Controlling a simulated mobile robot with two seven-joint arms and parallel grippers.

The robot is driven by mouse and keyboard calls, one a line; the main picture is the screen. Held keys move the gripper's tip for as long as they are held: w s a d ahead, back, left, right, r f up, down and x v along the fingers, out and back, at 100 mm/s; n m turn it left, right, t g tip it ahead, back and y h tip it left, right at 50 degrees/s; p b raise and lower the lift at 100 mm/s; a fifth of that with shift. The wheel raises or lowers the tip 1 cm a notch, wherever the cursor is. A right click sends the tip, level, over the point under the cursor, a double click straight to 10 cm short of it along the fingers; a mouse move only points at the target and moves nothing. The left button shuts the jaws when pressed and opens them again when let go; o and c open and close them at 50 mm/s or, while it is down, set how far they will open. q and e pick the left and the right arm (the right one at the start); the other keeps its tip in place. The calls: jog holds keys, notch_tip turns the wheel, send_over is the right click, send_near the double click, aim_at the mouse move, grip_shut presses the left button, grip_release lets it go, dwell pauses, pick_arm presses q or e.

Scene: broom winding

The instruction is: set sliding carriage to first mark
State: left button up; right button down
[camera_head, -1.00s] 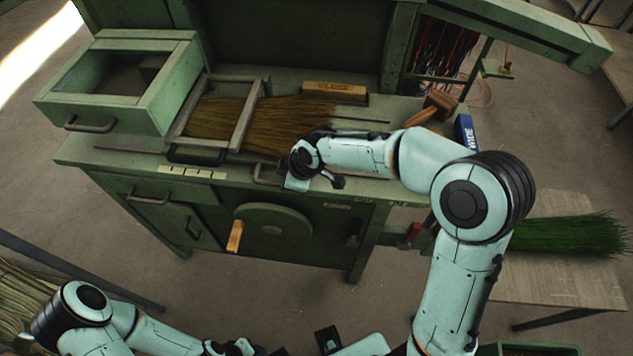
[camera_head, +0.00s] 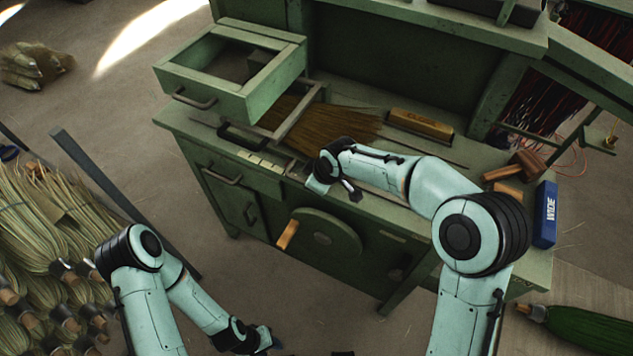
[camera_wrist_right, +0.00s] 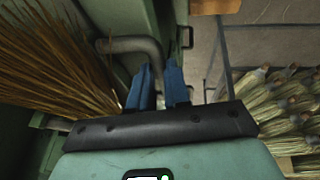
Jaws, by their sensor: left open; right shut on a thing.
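The sliding carriage (camera_head: 297,118) is a grey-green frame on the bench top, lying around the left part of the brown broom bristles (camera_head: 335,112); its left part is hidden behind the raised drawer box. A black handle (camera_head: 240,138) is at its front. A strip of pale marks (camera_head: 262,160) runs along the bench front, to the lower right of this handle. My right gripper (camera_head: 322,183) is at the bench's front edge, right of the marks. In the wrist view its blue fingers (camera_wrist_right: 159,85) are shut by a grey bent handle (camera_wrist_right: 135,45). My left gripper (camera_head: 268,340) is open, low and away from the bench.
A wood block (camera_head: 420,124), wooden pieces (camera_head: 513,172) and a blue box (camera_head: 545,213) are on the bench right. Broom bundles (camera_head: 45,220) fill the left. A wheel with a wooden knob (camera_head: 288,234) is on the front.

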jog(key=c, duration=1.1)
grip_release()
jog(key=v, duration=1.3)
jog(key=shift+r, duration=0.2)
jog(key=shift+s, duration=0.1)
